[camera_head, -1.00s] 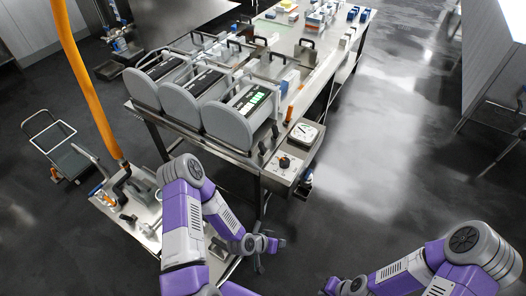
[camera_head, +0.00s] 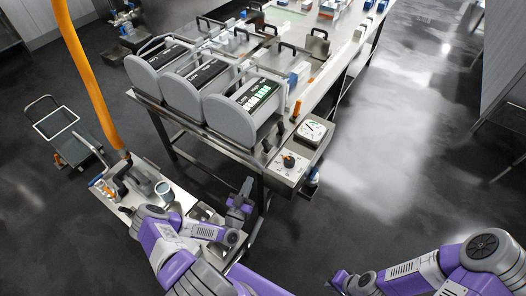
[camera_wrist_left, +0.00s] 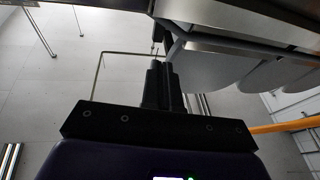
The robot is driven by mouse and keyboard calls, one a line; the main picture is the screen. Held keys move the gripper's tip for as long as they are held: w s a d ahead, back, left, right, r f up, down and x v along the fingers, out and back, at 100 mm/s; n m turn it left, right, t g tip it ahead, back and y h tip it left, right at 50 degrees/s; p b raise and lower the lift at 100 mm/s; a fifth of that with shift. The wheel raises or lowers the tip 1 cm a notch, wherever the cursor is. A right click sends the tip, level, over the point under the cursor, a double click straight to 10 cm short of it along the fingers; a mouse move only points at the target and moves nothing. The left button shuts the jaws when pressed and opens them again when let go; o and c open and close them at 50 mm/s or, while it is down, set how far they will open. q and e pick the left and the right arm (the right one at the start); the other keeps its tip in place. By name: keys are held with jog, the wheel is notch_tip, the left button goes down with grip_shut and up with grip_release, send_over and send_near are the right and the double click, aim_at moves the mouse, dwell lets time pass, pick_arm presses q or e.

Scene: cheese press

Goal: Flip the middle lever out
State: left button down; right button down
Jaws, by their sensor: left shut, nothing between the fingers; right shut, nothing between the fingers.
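The cheese press bench carries a row of grey drum-shaped presses (camera_head: 228,118). Small dark levers (camera_head: 267,145) stand upright on its front edge beside the nearest press, with another dark lever (camera_head: 280,128) a little further right. They are small, and I cannot tell their exact positions. My left gripper (camera_head: 246,187) is shut and empty, below and in front of the bench edge, apart from the levers. Its closed fingers show in the left wrist view (camera_wrist_left: 160,82), where no lever can be made out. My right gripper (camera_head: 333,283) is shut and empty at the bottom, away from the bench.
An orange hose (camera_head: 85,80) hangs at left over a low steel trolley (camera_head: 180,197). Floor right of the bench is clear.

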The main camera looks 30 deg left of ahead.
aim_at(266, 145)
pick_arm(q)
jog(key=shift+w, duration=0.1)
jog(key=b+x, duration=0.1)
jog(key=x, duration=1.3)
jog(key=shift+d, duration=0.1)
